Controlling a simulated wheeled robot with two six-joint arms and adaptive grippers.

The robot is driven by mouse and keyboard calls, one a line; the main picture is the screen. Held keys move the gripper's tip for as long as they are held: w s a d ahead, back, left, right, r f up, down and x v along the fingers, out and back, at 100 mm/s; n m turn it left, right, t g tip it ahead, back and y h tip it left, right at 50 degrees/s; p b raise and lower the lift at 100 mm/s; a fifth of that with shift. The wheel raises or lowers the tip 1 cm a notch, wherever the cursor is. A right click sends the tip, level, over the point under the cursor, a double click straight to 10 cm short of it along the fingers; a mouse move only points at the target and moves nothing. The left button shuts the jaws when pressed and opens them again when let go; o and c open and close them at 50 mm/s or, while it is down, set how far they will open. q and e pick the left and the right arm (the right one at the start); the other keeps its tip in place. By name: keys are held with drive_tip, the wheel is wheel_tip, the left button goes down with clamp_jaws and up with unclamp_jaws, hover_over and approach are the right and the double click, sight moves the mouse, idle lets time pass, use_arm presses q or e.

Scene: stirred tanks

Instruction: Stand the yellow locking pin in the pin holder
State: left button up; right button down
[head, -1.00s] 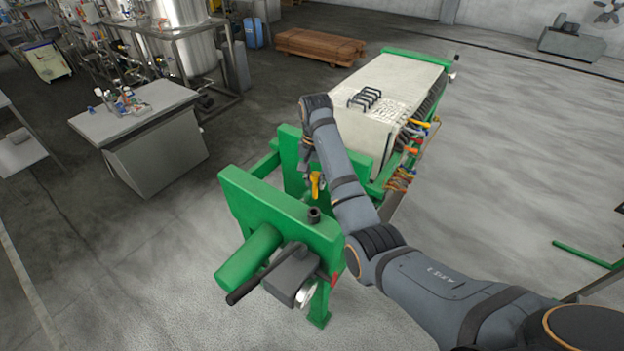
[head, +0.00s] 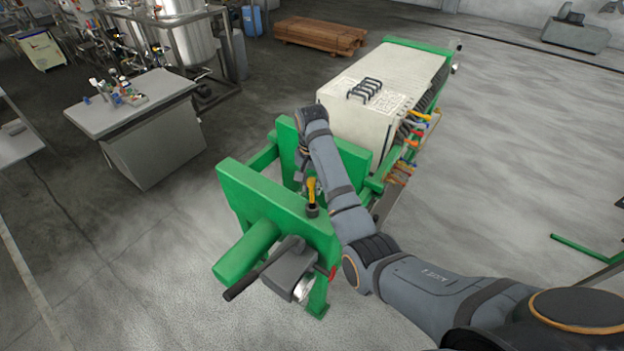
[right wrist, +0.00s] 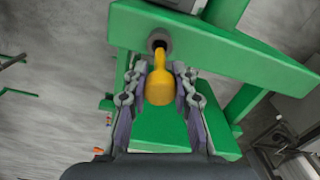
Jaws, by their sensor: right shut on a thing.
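The yellow locking pin (head: 312,190) is upright, directly above the dark round pin holder (head: 312,210) on top of the green end frame. In the right wrist view the pin (right wrist: 160,88) has its narrow end at the mouth of the holder (right wrist: 159,37). I cannot tell how far it reaches inside. My right gripper (right wrist: 161,75) is shut on the pin's thicker part, one finger on each side. In the head view the right gripper (head: 307,182) is partly hidden by my own arm. My left gripper is not in view.
The green end frame (head: 260,195) carries a grey block with a black handle (head: 255,282) at its front. A pale plate stack (head: 390,85) with coloured taps stands behind. A grey bench (head: 130,110) is at left. The floor at right is mostly clear.

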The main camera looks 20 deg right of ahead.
sight(312, 202)
drive_tip(key=shift+d+f, duration=0.15)
drive_tip(key=shift+f, duration=1.15)
drive_tip(key=shift+f+b, duration=0.5)
drive_tip(key=shift+f, duration=0.8)
drive_tip(key=shift+f, duration=0.1)
drive_tip(key=c, duration=1)
unclamp_jaws()
